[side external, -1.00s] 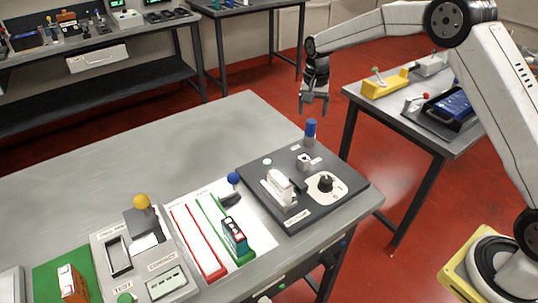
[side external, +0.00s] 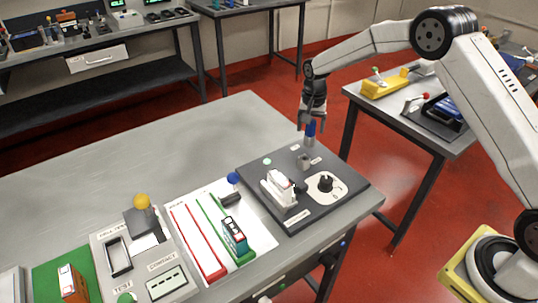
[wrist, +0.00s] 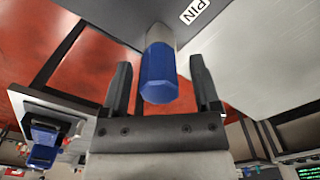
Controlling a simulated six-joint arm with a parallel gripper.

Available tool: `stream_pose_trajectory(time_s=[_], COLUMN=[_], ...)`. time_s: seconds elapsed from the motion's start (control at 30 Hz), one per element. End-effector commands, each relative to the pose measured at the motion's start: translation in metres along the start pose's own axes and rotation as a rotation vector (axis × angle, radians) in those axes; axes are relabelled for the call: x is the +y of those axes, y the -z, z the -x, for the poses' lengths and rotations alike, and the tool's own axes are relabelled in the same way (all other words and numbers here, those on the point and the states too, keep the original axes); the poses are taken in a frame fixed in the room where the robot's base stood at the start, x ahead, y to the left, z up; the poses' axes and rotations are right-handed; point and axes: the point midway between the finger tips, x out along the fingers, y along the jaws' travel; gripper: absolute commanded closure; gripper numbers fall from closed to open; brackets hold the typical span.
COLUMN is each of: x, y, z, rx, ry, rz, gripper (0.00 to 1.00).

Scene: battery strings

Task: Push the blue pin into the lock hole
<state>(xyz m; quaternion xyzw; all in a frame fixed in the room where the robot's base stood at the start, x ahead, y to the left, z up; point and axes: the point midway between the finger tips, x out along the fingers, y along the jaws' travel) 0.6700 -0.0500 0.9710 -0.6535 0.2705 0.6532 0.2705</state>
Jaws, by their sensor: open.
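The blue pin (side external: 310,129) stands upright at the back corner of the dark grey panel (side external: 330,212), with a grey lower part. In the wrist view the pin (wrist: 158,76) shows its blue end toward me, between the two fingers. My gripper (side external: 311,118) points down at the top of the pin. It is open, with a gap on both sides of the pin in the wrist view (wrist: 160,68). A small grey block (side external: 304,161) stands on the panel in front of the pin. I cannot make out for certain whether it holds the lock hole.
On the panel stand a white upright part (side external: 279,188) and a black knob on a pale plate (side external: 326,184). To the left are red and green strips with a battery block (side external: 235,236) and a blue-knobbed lever (side external: 232,184). The left back of the table is bare.

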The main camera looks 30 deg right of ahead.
Motion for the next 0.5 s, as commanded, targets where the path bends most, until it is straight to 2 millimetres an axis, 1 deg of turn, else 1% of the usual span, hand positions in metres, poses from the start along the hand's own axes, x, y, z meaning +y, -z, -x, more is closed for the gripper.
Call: stream_pose_trajectory(time_s=[0.03,0.07,0.1,0.17,0.2,0.27,0.3,0.5], x=[0.0,0.0,0.0,0.0,0.0,0.0,0.0,-0.0002], y=[0.0,0.0,0.0,-0.0001,-0.0001,0.0,-0.0001,0.0001], z=[0.0,0.0,0.0,0.0001,0.0001,0.0001,0.0001,0.0007], rx=[0.0,0.0,0.0,0.0,0.0,0.0,0.0,0.0], ry=[0.0,0.0,0.0,0.0,0.0,0.0,0.0,0.0], rz=[0.0,0.0,0.0,0.0,0.0,0.0,0.0,0.0], gripper=[0.21,0.3,0.43,0.62,0.75,0.94,1.0,1.0])
